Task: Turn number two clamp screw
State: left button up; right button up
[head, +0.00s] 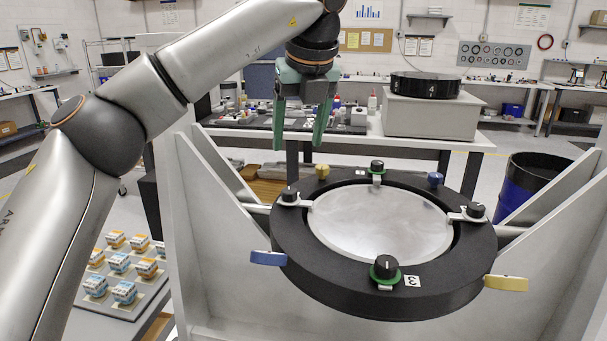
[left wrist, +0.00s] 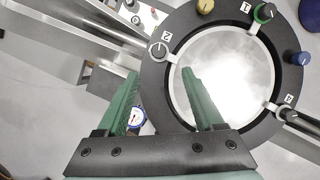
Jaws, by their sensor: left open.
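A round mirror (head: 380,222) sits in a black ring (head: 340,298) held by clamp screws with black knobs. The number two clamp screw (left wrist: 158,51), a dark knob beside a white "2" label, is at the ring's left in the left wrist view. It also shows at the ring's left in the head view (head: 290,196), where its label is not readable. My left gripper (head: 298,140) has green fingers, points down and is open and empty. It is above and behind the number two screw, apart from it. In the left wrist view, its fingertips (left wrist: 160,73) appear just below that screw. My right gripper is not in view.
The screws numbered one (left wrist: 264,12) and three (head: 385,267) have green collars. Yellow (head: 505,283) and blue (head: 268,258) tabs stick out of the ring. Pale side supports (head: 222,190) flank the fixture. A bench with a black part (head: 425,85) stands behind.

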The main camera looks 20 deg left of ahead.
aim_at(289, 191)
pick_arm(q)
jog(key=x, duration=0.6)
jog(key=p+x, duration=0.1)
jog(key=x, duration=0.5)
jog(key=shift+s+a+f, duration=0.1)
jog(key=shift+s+f, duration=0.05)
jog(key=shift+s, duration=0.05)
grip_shut()
